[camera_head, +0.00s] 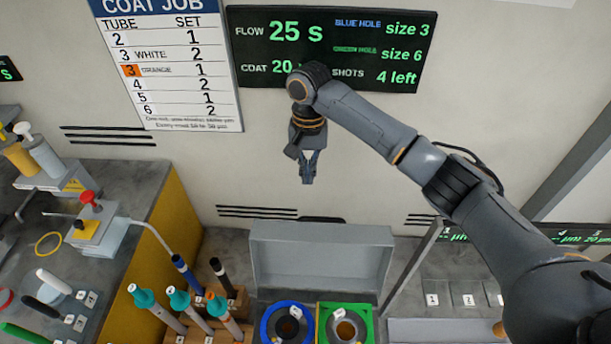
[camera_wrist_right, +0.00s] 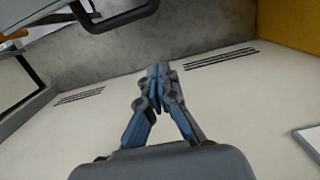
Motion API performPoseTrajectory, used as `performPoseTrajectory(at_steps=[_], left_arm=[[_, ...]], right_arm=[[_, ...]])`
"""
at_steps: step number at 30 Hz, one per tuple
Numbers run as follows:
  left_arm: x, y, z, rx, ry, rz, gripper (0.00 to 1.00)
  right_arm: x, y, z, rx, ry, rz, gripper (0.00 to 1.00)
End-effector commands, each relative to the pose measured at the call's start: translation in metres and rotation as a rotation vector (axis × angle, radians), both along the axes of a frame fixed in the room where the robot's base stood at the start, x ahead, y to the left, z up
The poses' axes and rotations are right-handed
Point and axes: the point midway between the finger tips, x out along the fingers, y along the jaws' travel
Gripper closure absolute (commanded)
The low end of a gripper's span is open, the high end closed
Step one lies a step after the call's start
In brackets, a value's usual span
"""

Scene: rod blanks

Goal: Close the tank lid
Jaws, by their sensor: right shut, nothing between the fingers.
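The tank lid (camera_head: 322,262) is a grey panel standing raised at the back of the tank in the head view. In front of it are a blue ring (camera_head: 287,326) and a green square collar (camera_head: 345,325), each around a dark hole. My right gripper (camera_head: 307,180) hangs above the lid, apart from it, with its fingers shut and empty. The right wrist view shows the closed fingertips (camera_wrist_right: 158,72) against the wall, with a dark handle-like bar (camera_wrist_right: 115,14) beyond. My left gripper is not in view.
Teal-capped tubes (camera_head: 180,300) and dark-capped tubes stand in a wooden rack left of the tank. A yellow-sided bench (camera_head: 170,235) with tools is further left. Small numbered plates (camera_head: 465,295) lie to the right. A black display (camera_head: 330,45) hangs on the wall.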

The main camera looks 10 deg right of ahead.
Motion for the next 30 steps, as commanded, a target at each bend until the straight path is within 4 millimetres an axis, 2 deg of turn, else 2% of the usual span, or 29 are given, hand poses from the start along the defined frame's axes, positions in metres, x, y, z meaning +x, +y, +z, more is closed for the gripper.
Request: performPoseTrajectory(at_steps=[12, 14, 21, 30], left_arm=[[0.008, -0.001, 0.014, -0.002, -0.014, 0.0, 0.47], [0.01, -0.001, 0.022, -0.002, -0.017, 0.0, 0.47], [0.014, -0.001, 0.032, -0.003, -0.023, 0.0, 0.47], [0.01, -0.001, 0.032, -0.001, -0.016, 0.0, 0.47]], right_arm=[[-0.011, 0.002, -0.086, -0.001, 0.003, 0.0, 1.0], [-0.019, 0.005, -0.074, 0.0, -0.002, 0.004, 1.0], [-0.04, 0.01, -0.066, -0.002, 0.001, 0.001, 1.0], [-0.044, 0.012, -0.066, -0.001, 0.0, 0.0, 1.0]])
